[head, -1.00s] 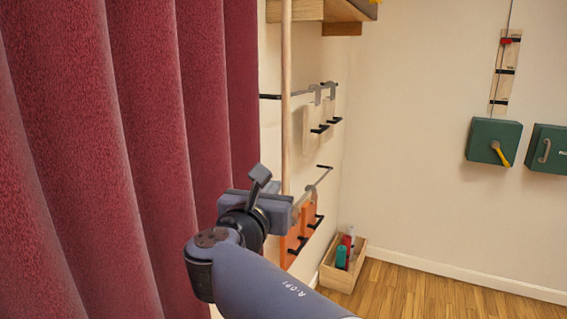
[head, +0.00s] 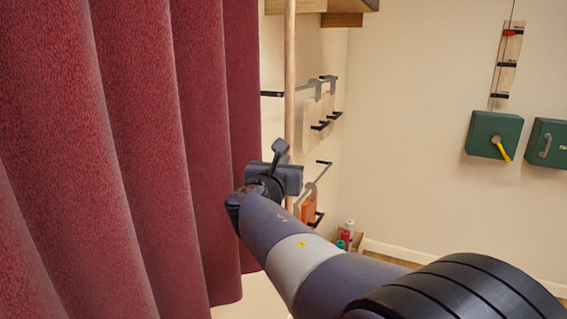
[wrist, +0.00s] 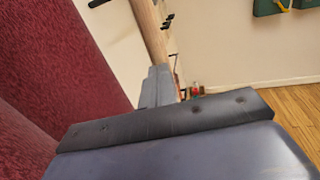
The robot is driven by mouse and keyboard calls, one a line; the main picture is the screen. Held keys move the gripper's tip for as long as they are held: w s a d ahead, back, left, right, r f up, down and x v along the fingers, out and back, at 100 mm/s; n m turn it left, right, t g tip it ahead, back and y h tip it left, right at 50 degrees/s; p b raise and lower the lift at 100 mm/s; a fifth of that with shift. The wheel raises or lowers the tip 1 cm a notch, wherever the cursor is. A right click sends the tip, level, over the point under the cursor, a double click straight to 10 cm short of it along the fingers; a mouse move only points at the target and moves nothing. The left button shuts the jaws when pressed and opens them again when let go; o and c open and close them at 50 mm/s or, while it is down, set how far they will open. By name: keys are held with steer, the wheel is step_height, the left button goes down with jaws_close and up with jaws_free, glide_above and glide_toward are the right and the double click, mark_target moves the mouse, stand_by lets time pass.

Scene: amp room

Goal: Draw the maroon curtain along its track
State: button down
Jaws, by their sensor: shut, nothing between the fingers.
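The maroon curtain (head: 120,150) hangs in deep folds over the left of the head view, its right edge beside a pale wooden pole. It also fills the left of the wrist view (wrist: 60,60). The upright pole (head: 290,70) passes just behind my gripper (head: 290,180) in the head view. In the wrist view the pole (wrist: 147,30) rises right beyond the fingertips (wrist: 160,82). My gripper is shut and empty, to the right of the curtain's edge. I cannot tell whether it touches the pole. The curtain's track is out of view.
Wall rails with hanging boards (head: 320,115) and an orange piece (head: 308,208) are behind the pole. A wooden shelf (head: 320,6) is above. A box with bottles (head: 345,238) stands on the floor. Green wall boxes (head: 494,135) are at the right.

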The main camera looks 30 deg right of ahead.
steer(key=x, duration=0.3)
steer(key=b+x, duration=0.1)
steer(key=x, duration=0.1)
steer(key=shift+s+d+r, duration=0.2)
steer(key=shift+s+d, duration=0.1)
steer(key=shift+d, duration=0.15)
